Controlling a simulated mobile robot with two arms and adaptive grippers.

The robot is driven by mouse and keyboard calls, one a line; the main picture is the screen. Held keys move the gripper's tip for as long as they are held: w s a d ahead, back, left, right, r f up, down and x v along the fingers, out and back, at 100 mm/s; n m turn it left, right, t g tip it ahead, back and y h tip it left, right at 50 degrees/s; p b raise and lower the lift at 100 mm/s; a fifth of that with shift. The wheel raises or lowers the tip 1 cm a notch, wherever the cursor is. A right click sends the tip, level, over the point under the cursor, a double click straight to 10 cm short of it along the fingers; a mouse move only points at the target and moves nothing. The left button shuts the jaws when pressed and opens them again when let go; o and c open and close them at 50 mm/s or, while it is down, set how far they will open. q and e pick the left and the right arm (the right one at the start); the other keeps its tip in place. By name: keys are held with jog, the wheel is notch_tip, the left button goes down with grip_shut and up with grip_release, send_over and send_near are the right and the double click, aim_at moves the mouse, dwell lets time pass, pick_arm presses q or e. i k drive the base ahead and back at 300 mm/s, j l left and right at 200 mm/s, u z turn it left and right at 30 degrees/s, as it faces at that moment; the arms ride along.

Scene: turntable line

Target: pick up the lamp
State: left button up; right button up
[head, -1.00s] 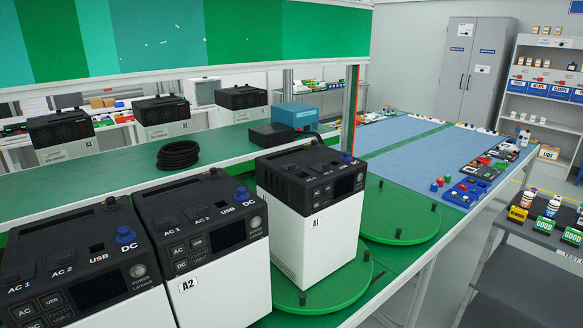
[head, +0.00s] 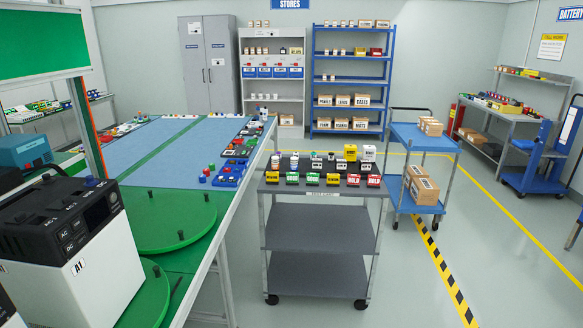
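I cannot make out a lamp for certain in the head view. Small items stand on the top of a grey cart (head: 322,188) near the middle; they are too small to tell whether one is a lamp. Neither of my grippers is in view.
A second green turntable (head: 165,220) with pegs lies behind. A blue-matted bench (head: 150,142) holds blue trays (head: 230,174) of small parts. A blue cart (head: 421,138) carries boxes. Shelves (head: 352,75) line the back wall.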

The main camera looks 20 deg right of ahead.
aim_at(294, 160)
jog(key=i+l, duration=0.2)
jog(key=i, duration=0.35)
jog(key=i+l+z, duration=0.1)
jog(key=i+l, duration=0.15)
jog(key=i, duration=0.25)
